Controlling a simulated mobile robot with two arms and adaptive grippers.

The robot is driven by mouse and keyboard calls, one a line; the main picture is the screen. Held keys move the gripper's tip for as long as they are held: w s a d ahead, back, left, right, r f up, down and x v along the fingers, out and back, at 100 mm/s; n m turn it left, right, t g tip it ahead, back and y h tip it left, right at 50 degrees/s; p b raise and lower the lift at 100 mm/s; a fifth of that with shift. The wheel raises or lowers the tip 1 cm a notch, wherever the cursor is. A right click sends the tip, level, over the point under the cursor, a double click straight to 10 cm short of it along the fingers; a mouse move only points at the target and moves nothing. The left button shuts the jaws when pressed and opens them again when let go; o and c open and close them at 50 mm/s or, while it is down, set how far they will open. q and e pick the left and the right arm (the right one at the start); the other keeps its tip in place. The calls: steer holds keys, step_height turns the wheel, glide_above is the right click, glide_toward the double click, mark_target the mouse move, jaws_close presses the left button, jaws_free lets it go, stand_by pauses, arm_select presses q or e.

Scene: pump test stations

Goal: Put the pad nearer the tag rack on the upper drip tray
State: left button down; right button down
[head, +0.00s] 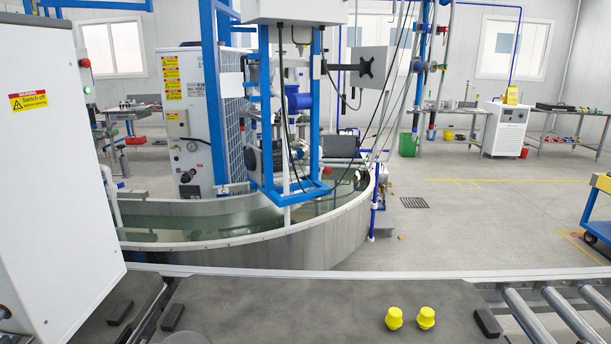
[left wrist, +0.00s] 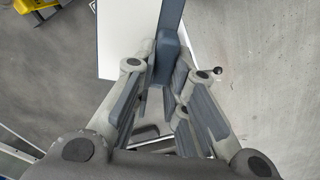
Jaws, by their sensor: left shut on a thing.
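In the left wrist view my left gripper (left wrist: 166,76) is shut on a grey-blue bar (left wrist: 168,42). The bar runs up to the top edge of the picture, beside a white flat panel (left wrist: 124,40). I cannot tell what the bar belongs to. I cannot make out the pads, the tag rack or the upper drip tray with certainty in either view. Neither gripper shows in the head view, and my right gripper is not in view.
In the head view a dark work surface (head: 290,310) carries two yellow knobs (head: 395,318) and small black blocks (head: 172,317). Rollers (head: 570,315) lie at right. A round water tank (head: 330,243) stands behind. A white cabinet (head: 55,150) blocks the left. Floor at right is mostly clear.

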arm_select(q)
steer(key=a+r+m+p, duration=0.1)
steer(key=a+r+m, duration=0.3)
steer(key=r+m, duration=0.3)
steer(key=shift+m, duration=1.7)
steer(key=d+f+n, duration=0.2)
steer(key=f+n, duration=0.1)
steer(key=n, duration=0.2)
steer(key=d+f+n+b, duration=0.1)
steer(key=d+f+n, duration=0.1)
steer(key=f+n, duration=0.2)
steer(key=d+f+n+b, duration=0.1)
steer(key=d+f+n, duration=0.1)
steer(key=n, duration=0.4)
steer(key=shift+s+d+f, duration=0.1)
steer(key=shift+s+f, duration=0.05)
steer(key=shift+f, duration=0.25)
steer(key=shift+s+d+f, duration=0.1)
steer(key=shift+s+f, duration=0.05)
steer(key=shift+f, duration=0.25)
steer(key=shift+s+d+f+n, duration=0.1)
steer(key=shift+d+f+n, duration=0.15)
steer(key=shift+n, duration=0.4)
steer(key=shift+d+f+n, duration=0.15)
steer(key=shift+f+n, duration=0.1)
steer(key=shift+n, duration=0.4)
